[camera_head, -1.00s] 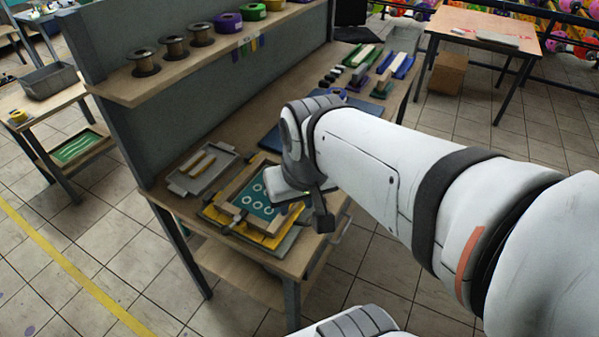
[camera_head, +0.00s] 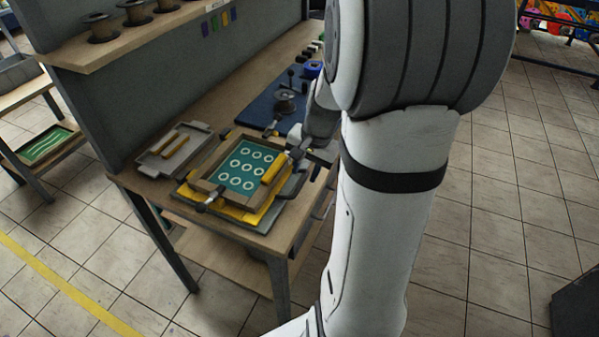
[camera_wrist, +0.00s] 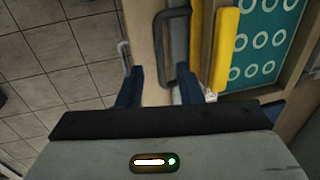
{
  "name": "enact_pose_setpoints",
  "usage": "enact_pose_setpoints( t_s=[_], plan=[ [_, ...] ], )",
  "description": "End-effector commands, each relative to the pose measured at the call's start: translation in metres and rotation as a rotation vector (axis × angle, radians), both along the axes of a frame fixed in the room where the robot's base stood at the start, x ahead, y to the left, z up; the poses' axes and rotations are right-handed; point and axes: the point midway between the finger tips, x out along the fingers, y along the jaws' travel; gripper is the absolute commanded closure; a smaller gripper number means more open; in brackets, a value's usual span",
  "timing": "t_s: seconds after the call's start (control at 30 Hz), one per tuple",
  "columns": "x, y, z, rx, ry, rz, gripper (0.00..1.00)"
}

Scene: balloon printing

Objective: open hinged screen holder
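The hinged screen holder stands on the near end of the workbench. Its wooden frame (camera_head: 205,183) surrounds a teal screen (camera_head: 243,166) with white rings, over a yellow base (camera_head: 237,213). A yellow handle bar (camera_head: 274,168) runs along its right side; the bar also shows in the wrist view (camera_wrist: 226,48). My gripper (camera_head: 296,152) is at the right side of the holder, partly hidden by my arm. In the wrist view my gripper's dark blue fingers (camera_wrist: 161,88) are apart, with wooden tabletop between them. The yellow bar lies right of the fingers, outside them.
A dark grey loop (camera_wrist: 181,50) lies close to the right finger. A grey tray (camera_head: 175,150) with yellow pieces stands left of the holder. The tiled floor (camera_head: 480,230) at right is mostly clear.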

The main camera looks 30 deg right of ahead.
Motion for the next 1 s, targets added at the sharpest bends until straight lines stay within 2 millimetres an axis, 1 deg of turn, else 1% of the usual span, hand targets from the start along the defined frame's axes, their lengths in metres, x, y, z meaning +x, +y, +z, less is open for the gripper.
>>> enact_pose_setpoints(
  t_s=[0.03,0.2,0.33,0.57,0.9,0.97,1.0],
  plan=[
    [0.0,0.002,-0.009,0.002,0.004,0.001,0.67],
    [0.004,0.003,-0.027,0.0,0.001,0.002,0.67],
    [0.004,0.004,-0.033,0.0,0.001,0.001,0.67],
    [0.005,0.004,-0.033,-0.002,0.0,0.001,0.67],
    [0.005,0.003,-0.033,-0.002,0.0,0.001,0.95],
    [0.005,0.003,-0.033,-0.002,0.0,0.001,1.0],
    [0.004,0.003,-0.033,-0.002,0.0,0.001,1.0]
  ],
)
